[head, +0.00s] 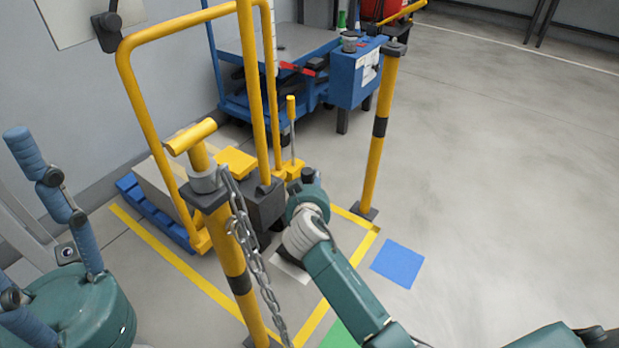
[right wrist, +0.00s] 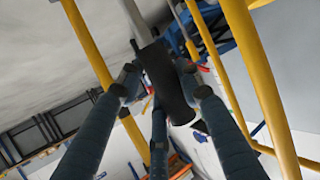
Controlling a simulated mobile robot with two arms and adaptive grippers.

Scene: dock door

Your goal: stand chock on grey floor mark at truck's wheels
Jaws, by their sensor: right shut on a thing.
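My right gripper (head: 306,205) reaches in beside the yellow and grey pallet truck (head: 262,208); its fingers are hidden in the head view. A light grey floor mark (head: 290,270) lies below my right wrist, inside the yellow floor lines, partly covered by the arm. The truck's wheels are mostly hidden. My left gripper (head: 52,190) is at the left edge, its blue fingers spread, empty.
A yellow post (head: 233,265) with a hanging chain (head: 252,250) stands in front of the truck. Another yellow post (head: 379,130) stands behind right. A blue cart (head: 235,103) is at the back. A blue floor square (head: 398,263) lies right; the floor beyond is clear.

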